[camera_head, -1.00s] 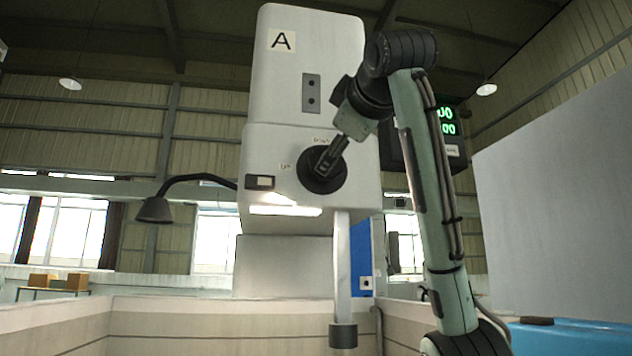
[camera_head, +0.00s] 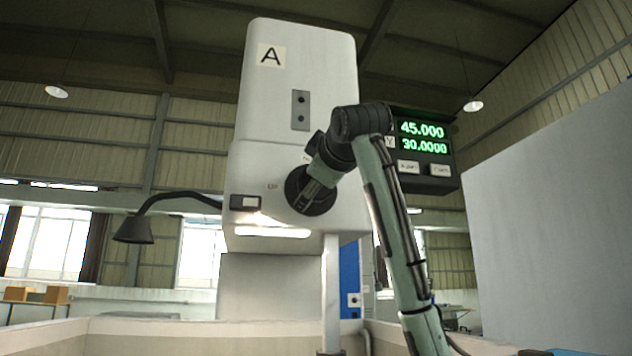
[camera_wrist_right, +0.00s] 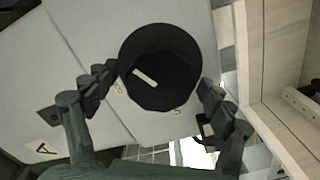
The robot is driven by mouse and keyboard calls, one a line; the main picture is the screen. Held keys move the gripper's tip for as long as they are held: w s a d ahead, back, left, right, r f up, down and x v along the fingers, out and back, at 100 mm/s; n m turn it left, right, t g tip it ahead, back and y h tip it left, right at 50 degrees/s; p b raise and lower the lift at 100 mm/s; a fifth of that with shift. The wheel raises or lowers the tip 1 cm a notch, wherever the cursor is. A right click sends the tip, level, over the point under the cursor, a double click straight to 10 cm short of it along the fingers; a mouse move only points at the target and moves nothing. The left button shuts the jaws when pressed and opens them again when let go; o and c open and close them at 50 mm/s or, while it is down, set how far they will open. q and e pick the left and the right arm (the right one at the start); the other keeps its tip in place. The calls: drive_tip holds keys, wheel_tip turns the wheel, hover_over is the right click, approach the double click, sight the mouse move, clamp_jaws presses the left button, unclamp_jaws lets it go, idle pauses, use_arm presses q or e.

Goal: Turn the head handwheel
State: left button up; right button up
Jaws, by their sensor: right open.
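The head handwheel (camera_head: 297,183) is a dark round wheel on the front of the pale machine head (camera_head: 290,100) marked A. In the right wrist view the handwheel (camera_wrist_right: 178,50) is a black disc with a white bar mark. My right gripper (camera_head: 314,197) is in front of the wheel and covers part of it. In the wrist view my right gripper (camera_wrist_right: 157,82) is open, with one finger on each side of the wheel's near part. I cannot tell whether the fingers touch the rim. My left gripper is not in view.
A green-lit readout box (camera_head: 424,148) hangs right of the head, behind my right arm. A black lamp (camera_head: 133,229) on a curved arm is at left. A vertical column (camera_head: 331,290) hangs below the head. A large grey panel (camera_head: 550,210) fills the right side.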

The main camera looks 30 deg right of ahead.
drive_tip(key=c, duration=1.2)
drive_tip(key=shift+o, duration=0.2)
